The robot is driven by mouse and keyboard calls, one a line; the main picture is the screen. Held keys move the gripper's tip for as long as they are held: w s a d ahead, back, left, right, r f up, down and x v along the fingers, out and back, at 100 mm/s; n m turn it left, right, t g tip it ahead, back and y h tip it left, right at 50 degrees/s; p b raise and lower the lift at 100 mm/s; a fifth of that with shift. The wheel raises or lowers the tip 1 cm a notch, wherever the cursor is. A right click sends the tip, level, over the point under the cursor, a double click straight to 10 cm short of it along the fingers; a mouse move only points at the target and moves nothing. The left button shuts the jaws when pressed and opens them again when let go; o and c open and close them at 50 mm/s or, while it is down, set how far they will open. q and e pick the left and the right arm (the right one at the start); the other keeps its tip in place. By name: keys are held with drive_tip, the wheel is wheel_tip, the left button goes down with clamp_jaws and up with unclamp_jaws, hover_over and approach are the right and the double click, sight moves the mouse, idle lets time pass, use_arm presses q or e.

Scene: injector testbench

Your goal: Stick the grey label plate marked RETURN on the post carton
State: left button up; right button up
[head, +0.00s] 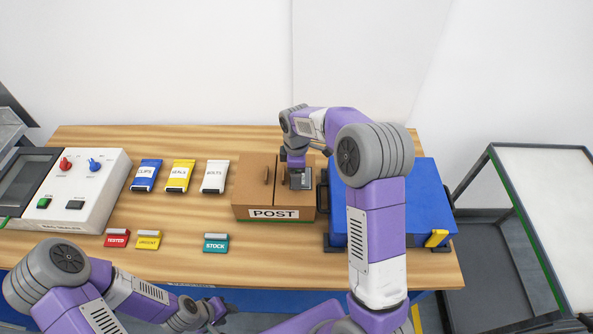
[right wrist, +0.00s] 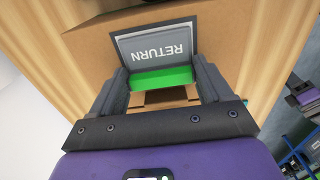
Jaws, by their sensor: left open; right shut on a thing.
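The brown post carton (head: 251,190) stands on the wooden table with a white POST sign (head: 273,213) on its front. My right gripper (head: 299,184) is above the right half of the carton's top. It is shut on the grey label plate, whose RETURN marking (right wrist: 153,52) shows upside down in the right wrist view. A green strip (right wrist: 165,78) of the plate shows between the fingers. The carton's brown surface (right wrist: 88,42) lies behind the plate; I cannot tell whether they touch. My left gripper (head: 212,313) is open and empty, low in front of the table.
A blue case (head: 425,200) stands right of the carton, partly behind my right arm. Red (head: 117,238), yellow (head: 148,240) and teal (head: 216,243) plates lie at the front. Several packets (head: 180,176) lie left of the carton. A switch box (head: 80,190) is far left.

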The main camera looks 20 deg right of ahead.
drive_tip(key=o, duration=0.9)
drive_tip(key=shift+f, duration=0.1)
drive_tip(key=shift+o, duration=0.2)
drive_tip(key=shift+r+p, duration=0.4)
drive_tip(key=shift+r, duration=3.4)
